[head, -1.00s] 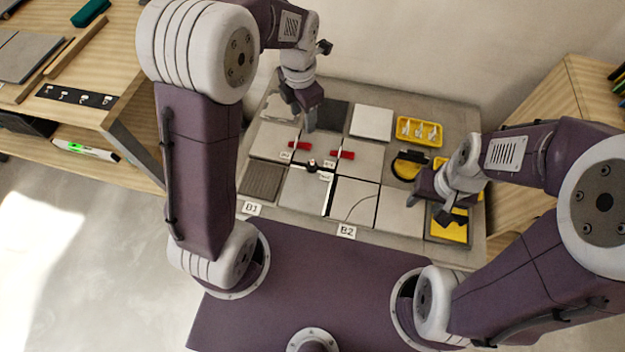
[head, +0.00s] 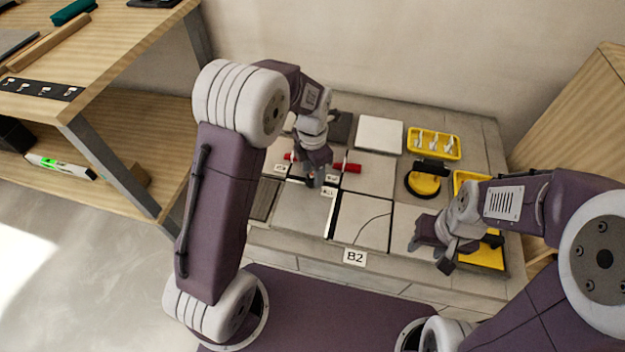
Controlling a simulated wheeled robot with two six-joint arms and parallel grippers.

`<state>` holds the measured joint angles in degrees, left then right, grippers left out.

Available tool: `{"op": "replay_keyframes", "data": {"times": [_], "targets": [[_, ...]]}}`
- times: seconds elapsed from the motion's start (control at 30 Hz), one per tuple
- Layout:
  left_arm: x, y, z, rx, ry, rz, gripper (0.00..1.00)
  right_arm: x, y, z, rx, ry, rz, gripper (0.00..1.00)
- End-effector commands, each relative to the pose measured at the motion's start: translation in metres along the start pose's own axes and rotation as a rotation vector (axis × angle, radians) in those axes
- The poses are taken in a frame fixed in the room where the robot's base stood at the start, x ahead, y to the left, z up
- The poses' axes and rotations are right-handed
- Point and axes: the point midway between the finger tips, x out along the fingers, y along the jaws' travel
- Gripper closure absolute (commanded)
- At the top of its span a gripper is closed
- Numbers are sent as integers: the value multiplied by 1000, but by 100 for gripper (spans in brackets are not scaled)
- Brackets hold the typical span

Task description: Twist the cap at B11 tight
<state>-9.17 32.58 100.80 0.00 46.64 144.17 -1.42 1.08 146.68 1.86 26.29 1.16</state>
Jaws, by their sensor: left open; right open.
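My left gripper (head: 313,178) is open and points down over the tile joints near the middle of the table. The dark round cap seen there earlier is hidden behind it, so I cannot tell whether the fingers touch it. A small white label (head: 328,192) lies just right of the fingertips; its print is too small to read surely. A red cap or clip (head: 347,168) sits at the joint behind and to the right. Another red one (head: 290,156) is partly covered by my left arm. My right gripper (head: 436,246) is open and empty above the right front tiles.
A yellow tray with pale pieces (head: 433,144) stands at the back right. A yellow and black round tool (head: 424,181) and another yellow tray (head: 489,256) lie nearer. The B2 label (head: 355,257) marks the front edge. A wooden shelf (head: 110,70) stands left.

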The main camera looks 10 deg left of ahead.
Motion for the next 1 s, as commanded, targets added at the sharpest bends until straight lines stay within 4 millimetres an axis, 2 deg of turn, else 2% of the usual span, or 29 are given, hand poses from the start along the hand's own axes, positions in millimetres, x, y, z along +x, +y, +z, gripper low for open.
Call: {"op": "replay_keyframes", "data": {"times": [0.03, 0.1, 0.37, 0.53, 0.57, 0.77, 1.0], "targets": [[8, 0, 0, 0, 0, 0, 50, 6, 0, 1, 0, 0, 0, 56], [11, 0, 0, 0, 0, 0, 50, 8, 0, 1, 0, 0, 0, 56], [11, 0, 0, 0, 0, 0, 50, 7, 0, 1, 0, 0, 0, 56], [11, 0, 0, 0, 0, 0, 97, 7, 0, 1, 0, 0, 0, 56], [11, 0, 0, 0, 0, 0, 100, 7, 0, 1, 0, 0, 0, 56], [10, 0, 0, 9, 0, 0, 100, 4, 0, 0, 0, 0, 0, 56], [6, 0, 0, 96, 1, -2, 100, -14, 0, -1, 0, 0, 0, 56]]}}
